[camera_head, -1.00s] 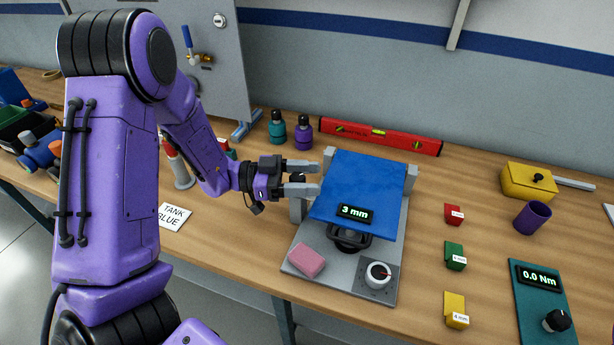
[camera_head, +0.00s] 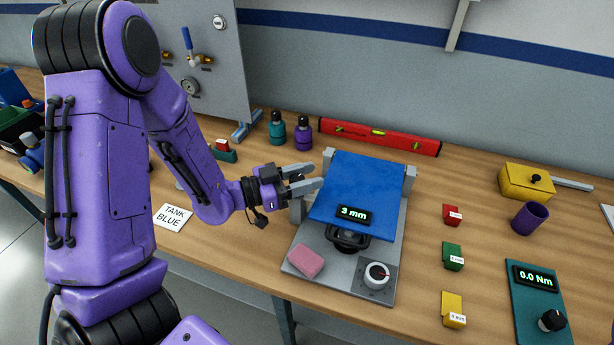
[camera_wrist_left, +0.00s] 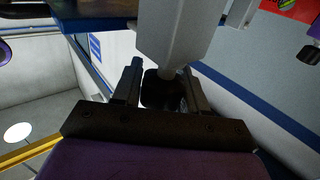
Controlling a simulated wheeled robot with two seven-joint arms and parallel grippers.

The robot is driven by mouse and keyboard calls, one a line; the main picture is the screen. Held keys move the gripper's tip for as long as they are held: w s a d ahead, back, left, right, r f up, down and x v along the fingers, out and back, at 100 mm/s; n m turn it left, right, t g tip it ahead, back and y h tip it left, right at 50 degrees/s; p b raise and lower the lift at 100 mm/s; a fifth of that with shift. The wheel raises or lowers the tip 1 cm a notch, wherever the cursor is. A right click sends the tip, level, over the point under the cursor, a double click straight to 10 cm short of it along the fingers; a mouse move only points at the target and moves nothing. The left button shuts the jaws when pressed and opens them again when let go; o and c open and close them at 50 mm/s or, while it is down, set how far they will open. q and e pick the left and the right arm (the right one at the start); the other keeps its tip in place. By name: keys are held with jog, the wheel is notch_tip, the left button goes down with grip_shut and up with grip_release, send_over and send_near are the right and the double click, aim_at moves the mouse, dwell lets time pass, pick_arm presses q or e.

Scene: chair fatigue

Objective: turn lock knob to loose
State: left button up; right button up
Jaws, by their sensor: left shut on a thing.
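The black lock knob (camera_wrist_left: 160,92) sits on a short shaft coming out of a pale grey post (camera_wrist_left: 172,35), seen in the left wrist view. My left gripper (camera_head: 308,177) is at the left side of the chair test fixture and shut on this knob, one finger on each side of it. The fixture has a tilted blue seat panel (camera_head: 362,187) with a "3 mm" display (camera_head: 354,214) on a grey base plate (camera_head: 328,277). In the head view the fingers mostly hide the knob. I cannot read any mark for its lock position. My right gripper is not in view.
A pink block (camera_head: 306,261) and a white dial (camera_head: 377,275) sit at the base plate's front. Teal (camera_head: 277,128) and purple (camera_head: 304,134) bottles and a red level (camera_head: 380,137) stand behind. Red, green and yellow blocks (camera_head: 453,310) lie to the right.

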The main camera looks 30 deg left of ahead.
pick_arm(q)
jog(key=shift+w+a+n+t+y+b, duration=0.1)
jog(key=shift+a+n+t+y+b, duration=0.1)
jog(key=shift+n+t+y, duration=0.65)
jog(key=shift+w+a+n+t+y+b, duration=0.1)
jog(key=shift+n+t+y+b, duration=0.15)
jog(key=shift+n+y, duration=0.7)
jog(key=shift+y, duration=0.6)
jog(key=o, duration=1)
jog(key=shift+c, duration=0.2)
jog(key=s+p, duration=0.2)
jog(key=p, duration=0.1)
jog(key=r+p, duration=0.1)
jog(key=p, duration=0.1)
jog(key=shift+s+a, duration=0.4)
jog(key=f+p+v, duration=0.1)
jog(key=p+v, duration=0.2)
jog(key=v, duration=0.4)
jog(key=shift+s+a, duration=0.15)
jog(key=shift+s, duration=0.15)
